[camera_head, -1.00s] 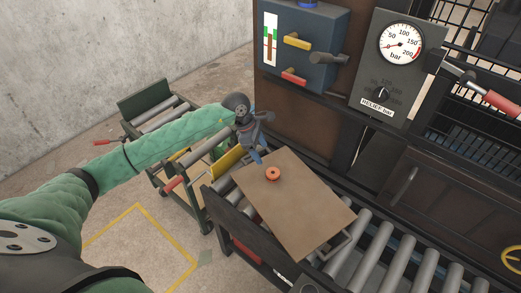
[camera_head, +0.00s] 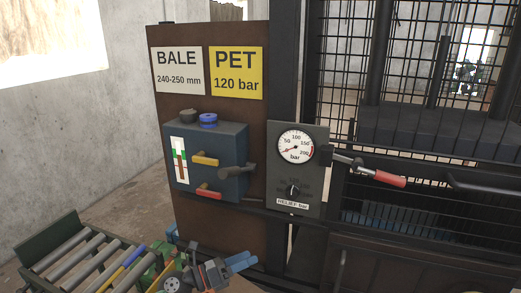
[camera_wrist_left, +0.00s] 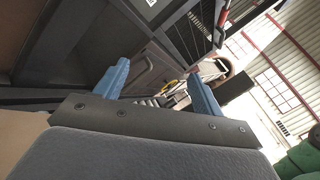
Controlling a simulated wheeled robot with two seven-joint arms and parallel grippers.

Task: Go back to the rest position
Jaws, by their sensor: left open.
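My left gripper (camera_head: 240,263) is at the bottom middle of the head view, its blue fingers pointing right, in front of the brown machine panel. In the left wrist view its two blue fingers (camera_wrist_left: 160,88) stand wide apart with nothing between them. It is open and empty. My right gripper is in neither view.
A blue control box (camera_head: 207,160) with yellow and red levers is on the panel above the gripper. A gauge plate (camera_head: 297,180) and a red-handled lever (camera_head: 378,176) are to its right. A roller conveyor (camera_head: 75,255) is at lower left.

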